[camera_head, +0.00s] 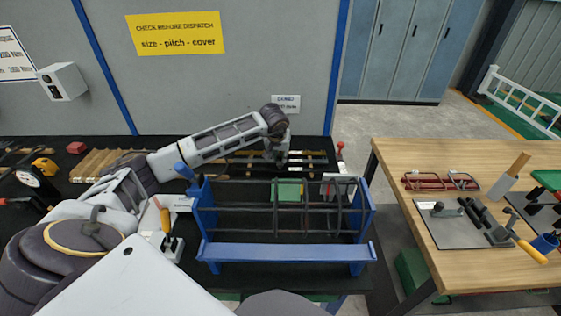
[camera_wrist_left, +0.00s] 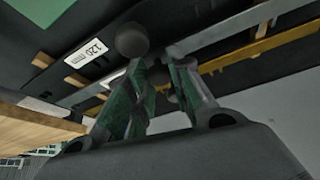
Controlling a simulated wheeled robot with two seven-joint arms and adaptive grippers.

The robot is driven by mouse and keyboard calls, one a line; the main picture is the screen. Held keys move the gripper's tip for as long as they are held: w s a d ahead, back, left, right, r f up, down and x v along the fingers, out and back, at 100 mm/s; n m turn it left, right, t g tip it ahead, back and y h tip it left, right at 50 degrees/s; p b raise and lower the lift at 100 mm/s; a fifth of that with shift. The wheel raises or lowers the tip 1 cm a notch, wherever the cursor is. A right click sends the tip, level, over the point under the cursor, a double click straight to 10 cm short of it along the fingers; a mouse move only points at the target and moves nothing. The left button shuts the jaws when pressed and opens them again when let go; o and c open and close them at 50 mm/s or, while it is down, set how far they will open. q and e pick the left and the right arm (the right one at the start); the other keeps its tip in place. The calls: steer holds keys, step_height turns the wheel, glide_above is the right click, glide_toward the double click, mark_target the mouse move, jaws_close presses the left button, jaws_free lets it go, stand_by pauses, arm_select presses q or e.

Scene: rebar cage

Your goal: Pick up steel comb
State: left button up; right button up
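In the head view my left gripper (camera_head: 278,158) points down over the rack of long bars behind the blue frame. In the left wrist view its two fingers (camera_wrist_left: 162,65) are partly open, with a gap between the tips. A small dark round knob shows in that gap; I cannot tell whether the fingers touch it. A grey steel bar (camera_wrist_left: 215,38), possibly the steel comb, runs just beyond the fingertips, beside a brass-coloured bar (camera_wrist_left: 240,55). In the head view the bars (camera_head: 235,160) are thin and partly hidden by my arm. My right gripper is not in view.
The blue frame (camera_head: 285,252) holding the dark rebar cage (camera_head: 255,208) stands in front of my left gripper. A green block (camera_head: 287,190) lies behind the cage bars. A wooden table (camera_head: 420,155) with tools is at right. A grey wall stands behind the bench.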

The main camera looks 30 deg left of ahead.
mark_target(280, 155)
arm_select(q)
jaws_close()
steer(key=shift+r, duration=0.45)
step_height(280, 155, up, 7)
steer(key=shift+w+r+b, duration=0.1)
steer(key=shift+b, duration=0.2)
steer(key=shift+r, duration=0.95)
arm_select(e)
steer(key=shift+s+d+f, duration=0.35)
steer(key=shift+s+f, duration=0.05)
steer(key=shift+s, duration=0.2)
